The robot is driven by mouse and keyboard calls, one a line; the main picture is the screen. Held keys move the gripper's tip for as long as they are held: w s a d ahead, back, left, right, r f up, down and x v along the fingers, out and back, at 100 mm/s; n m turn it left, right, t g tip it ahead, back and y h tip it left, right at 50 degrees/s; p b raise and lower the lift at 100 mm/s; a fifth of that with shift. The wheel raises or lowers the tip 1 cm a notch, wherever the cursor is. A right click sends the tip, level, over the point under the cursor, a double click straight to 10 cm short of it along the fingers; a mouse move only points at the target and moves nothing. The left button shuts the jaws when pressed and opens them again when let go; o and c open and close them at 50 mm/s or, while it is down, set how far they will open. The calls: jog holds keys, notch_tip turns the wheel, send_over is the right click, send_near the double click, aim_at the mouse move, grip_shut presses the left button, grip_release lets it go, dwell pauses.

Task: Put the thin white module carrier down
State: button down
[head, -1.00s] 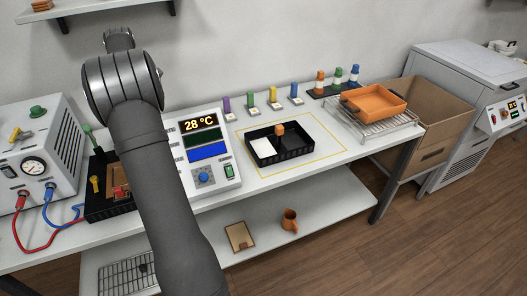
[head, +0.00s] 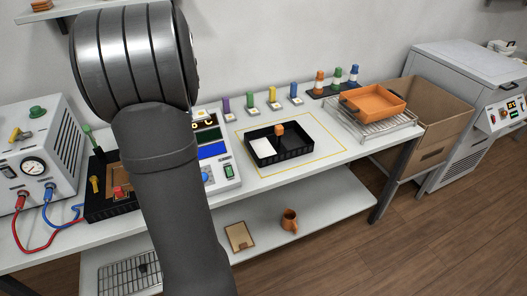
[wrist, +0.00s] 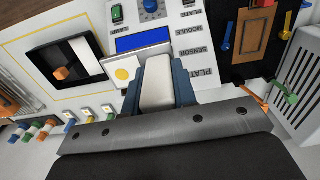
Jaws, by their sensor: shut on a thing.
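In the wrist view my gripper (wrist: 158,92) has its blue fingers shut on the thin white module carrier (wrist: 157,80), a pale narrow block held between them. A white plate with a yellow disc (wrist: 122,74) shows just left of it; I cannot tell if it is part of the carrier. Behind the carrier is the white console with its blue screen (wrist: 143,39). In the head view my arm hides the gripper and the carrier. The black tray (head: 283,158) stands on the bench inside a yellow outline, holding a white piece and an orange block.
Several coloured posts on white pads (head: 273,105) stand behind the tray. An orange pan (head: 374,102) sits on a wire rack at the right. A gauge box (head: 35,150) with red and blue cables stands left. Bench around the tray is clear.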

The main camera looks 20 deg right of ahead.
jog(key=shift+s+d, duration=0.2)
jog(key=shift+d, duration=0.25)
jog(key=w+d+f+n, duration=0.2)
jog(key=d+n, duration=0.1)
jog(key=d, duration=0.3)
jog(key=w+d+f+n, duration=0.2)
jog(key=d+n, duration=0.2)
jog(key=d, duration=0.3)
jog(key=n, duration=0.6)
send_over(264, 155)
notch_tip(264, 155, down, 23)
jog(key=shift+s+a+r, duration=0.1)
jog(key=c, duration=1.2)
grip_release()
jog(key=shift+o, duration=0.2)
notch_tip(264, 155, up, 12)
